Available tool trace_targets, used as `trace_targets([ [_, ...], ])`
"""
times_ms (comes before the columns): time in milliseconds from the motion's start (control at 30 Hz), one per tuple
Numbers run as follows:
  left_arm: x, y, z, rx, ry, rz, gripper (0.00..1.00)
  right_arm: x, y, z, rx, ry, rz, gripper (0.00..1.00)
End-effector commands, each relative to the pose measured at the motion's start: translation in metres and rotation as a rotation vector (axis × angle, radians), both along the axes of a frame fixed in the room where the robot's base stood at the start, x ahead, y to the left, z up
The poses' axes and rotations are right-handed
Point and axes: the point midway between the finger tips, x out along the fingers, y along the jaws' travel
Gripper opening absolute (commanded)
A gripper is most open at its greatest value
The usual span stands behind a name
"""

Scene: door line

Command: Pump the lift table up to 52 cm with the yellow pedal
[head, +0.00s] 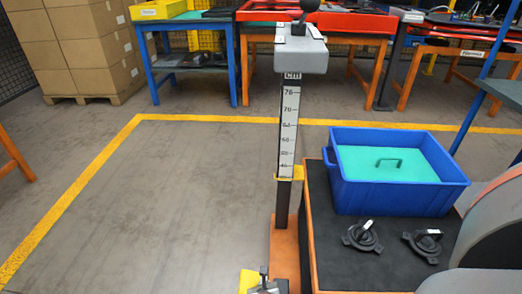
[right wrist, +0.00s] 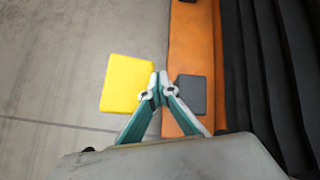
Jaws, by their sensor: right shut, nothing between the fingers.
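The lift table's dark top (head: 395,258) is at the right in the head view, beside an upright cm scale (head: 289,125). A yellow pointer (head: 297,173) sits near the scale's bottom, just below the lowest printed number; small numbers are blurred. The yellow pedal (head: 248,281) is at the bottom of the head view, left of the orange base (head: 284,250). It shows in the right wrist view (right wrist: 127,84). My right gripper (right wrist: 158,80) is shut and empty, its tips at the pedal's right edge in the picture; contact cannot be told. My left gripper is not in view.
A blue crate (head: 340,195) with a green insert and two black handled parts (head: 362,236) (head: 424,244) sit on the table top. A dark grey pad (right wrist: 191,95) lies on the orange base. Open floor (head: 180,200) is at left, marked by yellow lines. Workbenches stand behind.

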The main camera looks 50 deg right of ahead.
Motion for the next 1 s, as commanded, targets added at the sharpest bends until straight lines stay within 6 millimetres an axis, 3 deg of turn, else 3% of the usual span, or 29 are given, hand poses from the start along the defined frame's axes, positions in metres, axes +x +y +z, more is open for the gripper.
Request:
trace_targets([
  [1000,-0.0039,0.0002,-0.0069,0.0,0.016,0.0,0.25,0.0026,0.0021,-0.0079,0.0,0.0,0.0,0.0],
])
